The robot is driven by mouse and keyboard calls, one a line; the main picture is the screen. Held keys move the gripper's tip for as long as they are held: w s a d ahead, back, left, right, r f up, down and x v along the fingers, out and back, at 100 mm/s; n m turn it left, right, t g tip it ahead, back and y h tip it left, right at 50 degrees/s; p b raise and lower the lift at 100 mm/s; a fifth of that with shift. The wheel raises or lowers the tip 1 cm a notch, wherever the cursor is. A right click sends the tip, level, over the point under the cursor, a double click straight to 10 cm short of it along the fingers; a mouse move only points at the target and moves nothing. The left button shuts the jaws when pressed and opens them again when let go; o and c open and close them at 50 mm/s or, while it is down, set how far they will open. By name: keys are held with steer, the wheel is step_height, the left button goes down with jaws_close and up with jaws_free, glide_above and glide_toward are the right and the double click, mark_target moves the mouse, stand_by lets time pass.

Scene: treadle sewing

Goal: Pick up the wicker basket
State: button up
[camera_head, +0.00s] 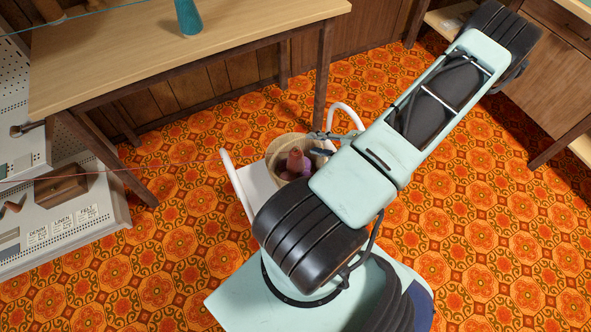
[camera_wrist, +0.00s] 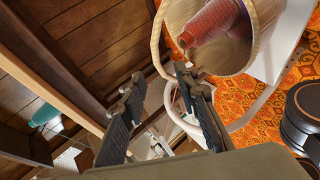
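The wicker basket (camera_head: 280,148) is pale and round, with several reddish and purple spools inside. It stands on a white surface between two curved white tubes. The basket also shows at the top of the wrist view (camera_wrist: 236,58), tilted by the camera angle, with a red cone spool (camera_wrist: 212,20) in it. My gripper (camera_head: 323,143) is at the basket's right rim in the head view, partly hidden by my arm. In the wrist view, its two fingers (camera_wrist: 160,76) are spread apart with nothing held. One fingertip is close to the rim; I cannot tell whether they touch.
A wooden table (camera_head: 190,50) stands behind and left, one leg near the basket. A teal cone (camera_head: 188,17) is on it. A pegboard unit with labelled bins (camera_head: 60,225) is at left, a wooden cabinet (camera_head: 540,70) at right. The orange patterned floor (camera_head: 470,220) is open at right.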

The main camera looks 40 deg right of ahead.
mark_target(297, 142)
steer(key=b+x, duration=0.1)
steer(key=x, duration=0.3)
steer(key=shift+w+a+f, duration=0.1)
steer(key=shift+w+f, duration=0.1)
steer(key=b+x, duration=0.1)
steer(key=x, duration=0.4)
steer(key=shift+f+b, duration=0.3)
jaws_close()
steer(key=shift+r, duration=0.1)
